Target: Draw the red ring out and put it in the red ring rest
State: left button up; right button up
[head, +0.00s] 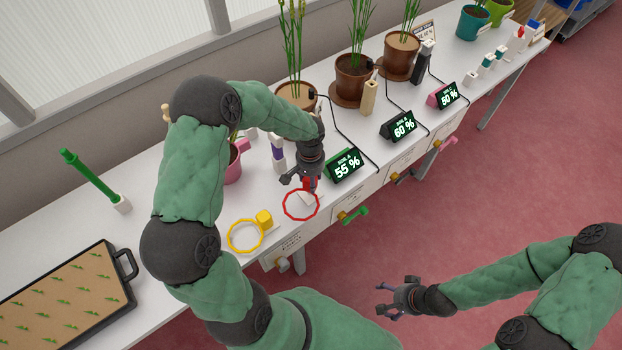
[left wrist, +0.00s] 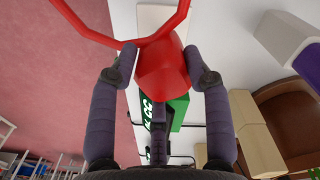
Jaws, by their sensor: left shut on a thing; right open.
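The red ring (head: 300,221) is a thin hoop with a thick red handle, low over the table's front part. My left gripper (head: 306,182) points down and is shut on the handle. In the left wrist view, the red handle (left wrist: 163,75) sits between both fingertips, and part of the hoop shows at the top. A small pale piece shows inside the hoop in the head view; I cannot tell whether it is the red ring rest or whether the ring touches it. My right gripper (head: 383,300) is open and empty over the floor, away from the table.
A yellow ring (head: 230,237) with a yellow block (head: 264,217) lies left of the red ring. Potted plants line the back, and a dark-rimmed tray (head: 125,290) is at left.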

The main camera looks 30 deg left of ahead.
pick_arm(q)
jog(key=shift+f+b, duration=1.75)
jog(key=shift+f, duration=0.4)
jog(key=o, duration=1.3)
jog(key=shift+o, duration=0.2)
notch_tip(320, 180, up, 12)
jog(key=shift+a, duration=0.1)
